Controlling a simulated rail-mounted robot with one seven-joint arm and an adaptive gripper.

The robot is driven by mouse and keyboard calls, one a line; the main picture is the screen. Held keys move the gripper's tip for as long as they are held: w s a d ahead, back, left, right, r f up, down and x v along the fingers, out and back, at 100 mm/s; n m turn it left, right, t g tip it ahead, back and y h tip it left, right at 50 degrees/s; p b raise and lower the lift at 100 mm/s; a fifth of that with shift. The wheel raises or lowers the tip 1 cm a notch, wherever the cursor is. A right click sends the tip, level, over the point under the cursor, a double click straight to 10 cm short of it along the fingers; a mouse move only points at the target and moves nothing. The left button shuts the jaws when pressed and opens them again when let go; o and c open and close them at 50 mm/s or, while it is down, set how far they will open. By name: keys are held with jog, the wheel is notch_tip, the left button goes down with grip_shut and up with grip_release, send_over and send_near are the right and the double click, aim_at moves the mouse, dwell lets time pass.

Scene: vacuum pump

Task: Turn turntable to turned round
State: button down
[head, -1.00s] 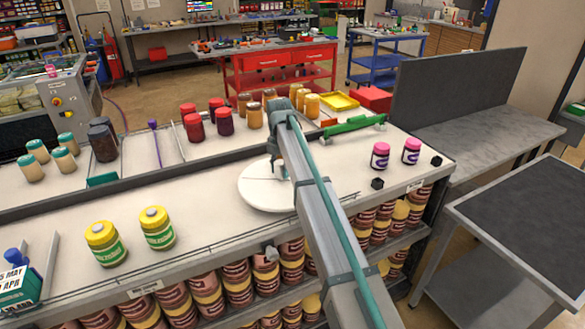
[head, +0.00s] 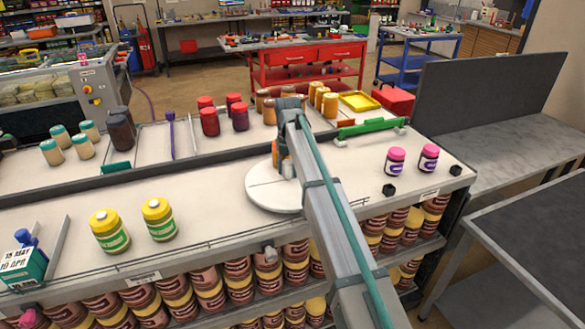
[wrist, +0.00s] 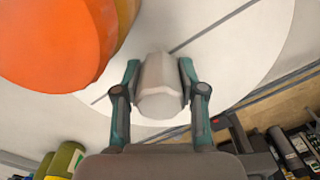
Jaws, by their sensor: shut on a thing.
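The turntable (head: 265,196) is a flat white disc with a thin dark line across it, lying on the counter under my arm. In the wrist view the disc (wrist: 215,65) fills much of the picture. My gripper (wrist: 160,76) is shut on a pale, faceted knob (wrist: 160,98), with one finger on each side of it. The knob stands over the disc; its foot is hidden. An orange and yellow rounded thing (wrist: 50,45) is close beside the gripper at the upper left of the wrist view. In the head view my arm hides part of the disc.
Two yellow-lidded jars (head: 160,220) stand left of the disc and two pink-lidded jars (head: 395,161) right of it. Red-lidded jars (head: 209,122) and amber jars (head: 330,104) stand behind. A dark rail (head: 180,168) runs along the counter. Counter around the disc's front is clear.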

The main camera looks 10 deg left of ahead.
jog(key=shift+n, duration=0.3)
dwell(0.5)
jog(key=c, duration=0.7)
grip_release()
jog(key=shift+o, duration=0.2)
notch_tip(320, 180, up, 11)
jog(key=shift+f, duration=0.1)
jog(key=shift+r, duration=0.65)
jog(key=shift+d, duration=0.1)
